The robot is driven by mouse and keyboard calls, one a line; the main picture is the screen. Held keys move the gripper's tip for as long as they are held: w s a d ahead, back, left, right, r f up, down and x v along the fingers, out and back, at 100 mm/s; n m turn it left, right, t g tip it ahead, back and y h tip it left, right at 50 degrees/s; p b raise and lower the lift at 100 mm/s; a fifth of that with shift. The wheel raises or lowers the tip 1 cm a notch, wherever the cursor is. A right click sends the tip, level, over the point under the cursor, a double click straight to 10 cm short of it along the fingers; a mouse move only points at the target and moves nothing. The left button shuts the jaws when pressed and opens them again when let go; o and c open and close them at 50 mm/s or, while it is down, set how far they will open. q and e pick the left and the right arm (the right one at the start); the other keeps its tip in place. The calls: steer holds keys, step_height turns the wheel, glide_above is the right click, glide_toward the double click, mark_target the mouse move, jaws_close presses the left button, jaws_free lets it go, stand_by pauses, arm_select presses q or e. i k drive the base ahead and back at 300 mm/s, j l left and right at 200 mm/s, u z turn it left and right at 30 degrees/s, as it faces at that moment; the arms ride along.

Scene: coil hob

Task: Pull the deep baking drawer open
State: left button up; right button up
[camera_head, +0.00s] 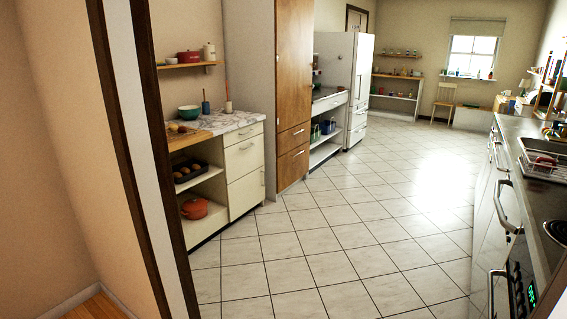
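The baking counter has a marble top (225,121) and a white cabinet at the left. Its deep lower drawer (246,193) has a cream front and looks closed, below a shallower drawer (243,156) that also looks closed. The deep drawer looks like the one named in the task, but no label shows. The tall wooden cabinet beside it also has two closed drawers (293,152) low down. Neither of my grippers is in view.
A dark-edged door frame (150,160) stands close at the left. Open shelves beside the drawers hold an orange pot (195,208) and a dark tray (189,172). The tiled floor (330,245) is clear. A counter with an oven (522,288) runs along the right.

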mark_target(241, 158)
steer(key=i+u, duration=0.15)
steer(key=i, duration=2.45)
